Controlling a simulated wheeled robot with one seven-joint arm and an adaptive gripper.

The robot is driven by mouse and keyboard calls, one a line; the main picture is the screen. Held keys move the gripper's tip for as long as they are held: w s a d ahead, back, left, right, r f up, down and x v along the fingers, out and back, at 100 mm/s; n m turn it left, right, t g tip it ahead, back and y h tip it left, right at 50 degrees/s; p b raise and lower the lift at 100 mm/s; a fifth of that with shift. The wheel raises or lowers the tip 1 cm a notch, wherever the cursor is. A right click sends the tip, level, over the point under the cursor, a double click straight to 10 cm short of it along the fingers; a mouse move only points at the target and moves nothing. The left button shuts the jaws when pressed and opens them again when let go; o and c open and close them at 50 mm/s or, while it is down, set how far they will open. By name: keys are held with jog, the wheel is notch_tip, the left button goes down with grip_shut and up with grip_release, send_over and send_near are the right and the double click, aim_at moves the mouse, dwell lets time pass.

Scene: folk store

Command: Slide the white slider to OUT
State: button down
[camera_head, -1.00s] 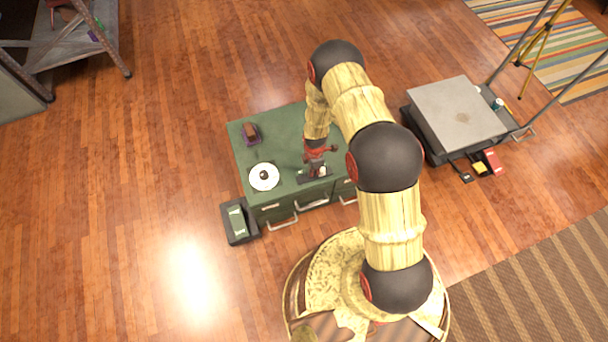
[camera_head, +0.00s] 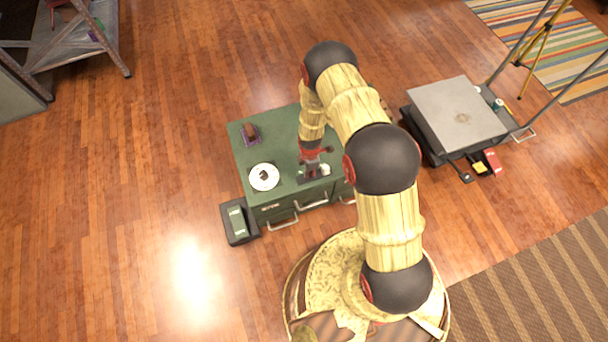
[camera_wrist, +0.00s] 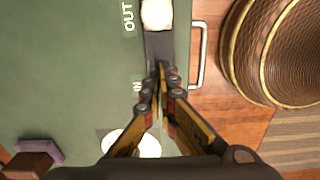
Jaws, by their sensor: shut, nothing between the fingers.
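The white slider (camera_wrist: 157,14) is a rounded white knob on a dark track (camera_wrist: 159,48) at the top of the wrist view. It sits beside the word OUT (camera_wrist: 127,15). A second label near the fingers is partly hidden. My gripper (camera_wrist: 160,72) is shut and empty, with its fingertips over the track, apart from the slider and on the side away from OUT. In the head view the slider (camera_head: 325,169) shows just right of my gripper (camera_head: 310,174).
The green cabinet top (camera_head: 284,134) carries a white disc (camera_head: 264,177) and a brown block on a purple base (camera_head: 251,134). Metal handles (camera_head: 283,224) project from its front. A black box (camera_head: 238,222) stands left of it. A grey-topped unit (camera_head: 457,112) stands right.

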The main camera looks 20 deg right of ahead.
notch_tip(320, 180, up, 9)
jog(key=p, duration=0.5)
jog(key=shift+f, duration=0.1)
dwell(0.6)
jog(key=s+r+m+g, duration=0.3)
jog(key=s+m, duration=0.4)
jog(key=s, duration=0.2)
jog(key=s+r+m+t, duration=0.3)
jog(key=s+r+m, duration=0.1)
jog(key=r, duration=1.5)
jog(key=s+r+m+t, duration=0.2)
jog(key=s+r+m, duration=0.2)
jog(key=r, duration=1.5)
jog(key=s+r+m+t, duration=0.3)
jog(key=s+r, duration=0.2)
jog(key=r, duration=1.4)
jog(key=shift+s+d+m+t, duration=0.25)
jog(key=shift+d+m+t, duration=0.05)
jog(key=shift+d+m, duration=0.15)
